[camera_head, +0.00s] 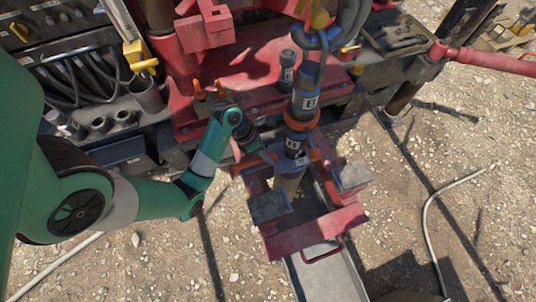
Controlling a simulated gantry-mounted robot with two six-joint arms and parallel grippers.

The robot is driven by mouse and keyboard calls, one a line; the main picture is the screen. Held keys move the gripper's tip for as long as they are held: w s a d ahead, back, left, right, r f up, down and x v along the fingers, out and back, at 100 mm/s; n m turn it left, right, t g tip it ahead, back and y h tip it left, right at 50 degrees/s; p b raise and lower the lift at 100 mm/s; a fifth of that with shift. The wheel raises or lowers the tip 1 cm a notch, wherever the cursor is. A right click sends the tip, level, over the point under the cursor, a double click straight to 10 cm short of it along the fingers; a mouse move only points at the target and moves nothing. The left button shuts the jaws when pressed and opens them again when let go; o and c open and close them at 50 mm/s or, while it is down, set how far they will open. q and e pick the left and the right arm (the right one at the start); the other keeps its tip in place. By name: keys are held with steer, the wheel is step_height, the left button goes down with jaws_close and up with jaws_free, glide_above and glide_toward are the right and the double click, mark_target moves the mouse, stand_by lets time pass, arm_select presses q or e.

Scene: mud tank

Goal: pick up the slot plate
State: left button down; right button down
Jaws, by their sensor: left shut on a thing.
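My left gripper (264,155) is in the middle of the view, just left of the upright pipe (292,145) labelled with white tags. It is shut on an orange piece that I take to be the slot plate (247,166). The plate lies flat at the pipe, above the red mud tank (320,232). The pipe hides part of it, and another orange part shows on the pipe's right side. I cannot tell whether the plate still touches the pipe. My right gripper is not in view.
Grey pads (350,176) sit on the tank's top edges, and a metal chute (328,276) runs out below it. The red rig base (240,88) stands behind. A pale hose (430,225) lies on open gravel at right.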

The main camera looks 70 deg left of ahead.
mark_target(272, 155)
arm_select(q)
step_height(272, 155, up, 3)
steer(key=shift+w+r+p, duration=0.1)
steer(key=shift+p, duration=0.65)
steer(key=s+p, duration=0.6)
steer(key=s, duration=1.2)
step_height(272, 155, up, 30)
steer(key=p, duration=3)
steer(key=shift+d, duration=0.3)
